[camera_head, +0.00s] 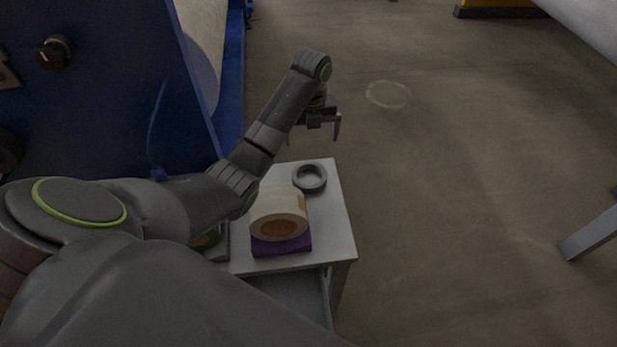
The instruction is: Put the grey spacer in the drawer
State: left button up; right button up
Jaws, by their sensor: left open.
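The grey spacer (324,181), a dark grey ring, lies flat on the back right part of a small light grey table (338,225). The drawer (293,290) is under the front of the table and appears pulled out; my left arm hides much of it. My left gripper (314,138) is open and empty, above and beyond the spacer near the table's back edge, not touching it. My right gripper is out of view.
A cream roll with a brown core (279,207) sits on a purple cloth or block (281,245), left of and nearer than the spacer. A blue machine (110,80) stands at the left. The floor (450,170) to the right is mostly clear.

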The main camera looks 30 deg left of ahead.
pick_arm(q)
jog(key=f+b, duration=0.1)
jog(key=f, duration=0.2)
jog(key=f+b, duration=0.2)
jog(key=f, duration=0.1)
jog(key=f+b, duration=0.2)
jog(key=f, duration=0.2)
jog(key=shift+a+f, duration=0.1)
jog(key=shift+a, duration=0.3)
jog(key=shift+f+p, duration=0.3)
jog(key=shift+f, duration=2.4)
jog(key=shift+d, duration=0.1)
jog(key=c, duration=0.8)
jog(key=shift+c, duration=0.6)
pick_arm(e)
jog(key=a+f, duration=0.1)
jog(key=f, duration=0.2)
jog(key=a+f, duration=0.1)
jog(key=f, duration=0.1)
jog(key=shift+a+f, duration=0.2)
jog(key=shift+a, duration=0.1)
pick_arm(q)
jog(key=shift+w+r, duration=0.1)
jog(key=shift+r, duration=0.05)
